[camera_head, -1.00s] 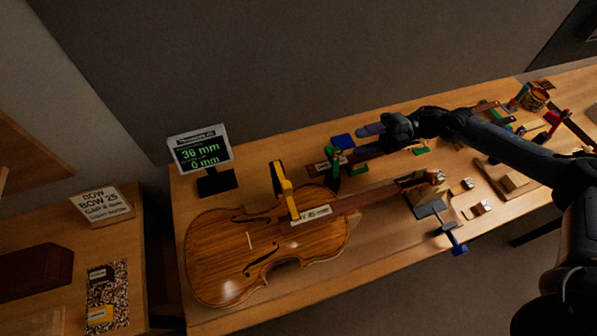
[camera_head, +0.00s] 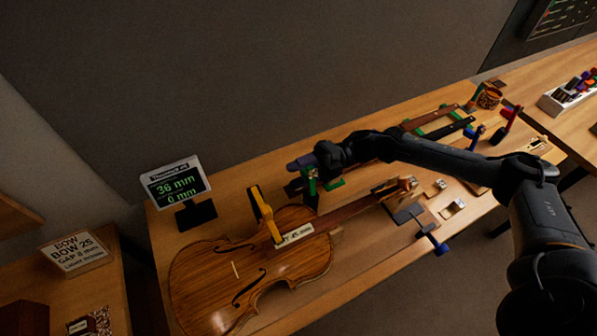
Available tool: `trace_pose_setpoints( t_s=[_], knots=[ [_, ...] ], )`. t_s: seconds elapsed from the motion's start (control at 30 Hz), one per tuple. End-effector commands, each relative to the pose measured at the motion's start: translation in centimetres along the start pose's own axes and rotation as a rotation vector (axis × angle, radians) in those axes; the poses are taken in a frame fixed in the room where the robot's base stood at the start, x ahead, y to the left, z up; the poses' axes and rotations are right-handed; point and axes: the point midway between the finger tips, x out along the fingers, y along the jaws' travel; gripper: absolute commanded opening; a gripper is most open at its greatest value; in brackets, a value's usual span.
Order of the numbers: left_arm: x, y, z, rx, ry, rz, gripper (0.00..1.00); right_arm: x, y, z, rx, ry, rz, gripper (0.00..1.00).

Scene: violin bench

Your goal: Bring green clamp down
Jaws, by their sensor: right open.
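The green clamp (camera_head: 312,184) stands on the bench beside the violin's neck, partly hidden by my right gripper. My right gripper (camera_head: 302,163) is open at the clamp's top, with its purple-blue fingers pointing left; whether it touches the clamp I cannot tell. The violin (camera_head: 215,285) lies on the bench with its neck toward the right. A yellow clamp (camera_head: 263,215) stands at the violin's upper body, beside a white label (camera_head: 295,236). My left gripper is not in view.
A display reading 36 mm and 0 mm (camera_head: 177,184) stands behind the violin. A blue-handled clamp (camera_head: 434,241) is at the bench's front edge. Small wooden blocks (camera_head: 453,208) and several tools lie to the right. A bow sign (camera_head: 76,251) stands at the lower left.

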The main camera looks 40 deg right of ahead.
Motion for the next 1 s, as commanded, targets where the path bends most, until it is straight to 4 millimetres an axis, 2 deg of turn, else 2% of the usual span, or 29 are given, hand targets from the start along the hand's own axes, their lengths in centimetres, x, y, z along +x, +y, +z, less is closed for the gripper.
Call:
trace_pose_setpoints(
  t_s=[0.33, 0.67, 1.0],
  knots=[
    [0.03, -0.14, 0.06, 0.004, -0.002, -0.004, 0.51, 0.31, -0.04, -0.02, 0.0, 0.0, 0.0, 0.51],
    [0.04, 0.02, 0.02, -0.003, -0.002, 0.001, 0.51, 0.28, -0.03, -0.02, 0.0, 0.0, 0.0, 0.01],
    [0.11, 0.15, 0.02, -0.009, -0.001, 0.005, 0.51, 0.59, -0.05, -0.09, -0.007, 0.001, 0.0, 0.0]
  ],
)
